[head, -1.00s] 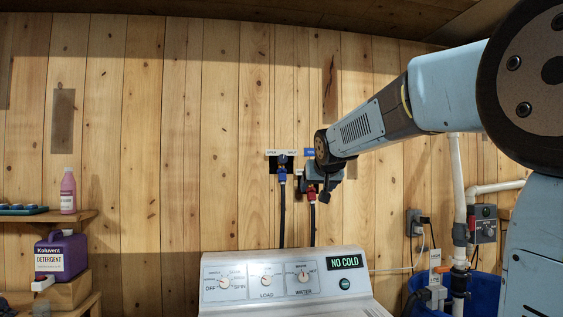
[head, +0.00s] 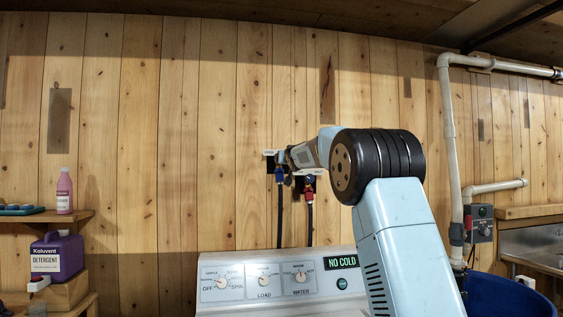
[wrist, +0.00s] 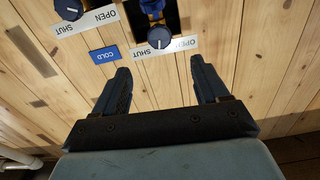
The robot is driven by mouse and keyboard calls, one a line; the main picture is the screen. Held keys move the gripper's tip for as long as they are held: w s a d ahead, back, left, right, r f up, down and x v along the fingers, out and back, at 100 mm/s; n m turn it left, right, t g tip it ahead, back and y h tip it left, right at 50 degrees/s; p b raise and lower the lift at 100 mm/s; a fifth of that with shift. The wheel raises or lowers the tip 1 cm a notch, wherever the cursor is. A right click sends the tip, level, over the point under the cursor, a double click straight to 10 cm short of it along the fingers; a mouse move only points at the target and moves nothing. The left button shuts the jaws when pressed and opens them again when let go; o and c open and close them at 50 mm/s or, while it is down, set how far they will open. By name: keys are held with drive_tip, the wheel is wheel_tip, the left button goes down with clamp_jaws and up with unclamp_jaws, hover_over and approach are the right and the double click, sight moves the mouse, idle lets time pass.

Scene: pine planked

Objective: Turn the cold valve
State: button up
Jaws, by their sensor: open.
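The cold valve's dark round knob (wrist: 159,38) is near the top middle of the wrist view, with a blue body behind it. Its white OPEN/SHUT plate (wrist: 140,55) appears upside down, beside a blue COLD label (wrist: 110,54). My gripper (wrist: 158,66) is open and empty, its two fingers apart on either side below the knob and not touching it. In the head view the blue valve (head: 279,178) sits on the plank wall, and my gripper (head: 284,158) is in front of its upper part, hiding the knob. I cannot tell the knob's exact setting.
A second knob (wrist: 68,8) is beside the cold one. The red-fitted valve (head: 309,190) is just right in the head view. The washer panel (head: 225,268) below reads NO COLD. Detergent (head: 57,256) stands on the left shelf. White pipes (head: 447,120) are at right.

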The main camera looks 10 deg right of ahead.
drive_tip(key=w, duration=1.3)
drive_tip(key=shift+f, duration=0.1)
drive_tip(key=shift+c, duration=0.4)
drive_tip(key=c, duration=0.9)
drive_tip(key=shift+d, duration=0.3)
drive_tip(key=shift+c, duration=0.4)
drive_tip(key=shift+a, duration=0.2)
drive_tip(key=shift+n, duration=4.3)
drive_tip(key=shift+w+a, duration=0.1)
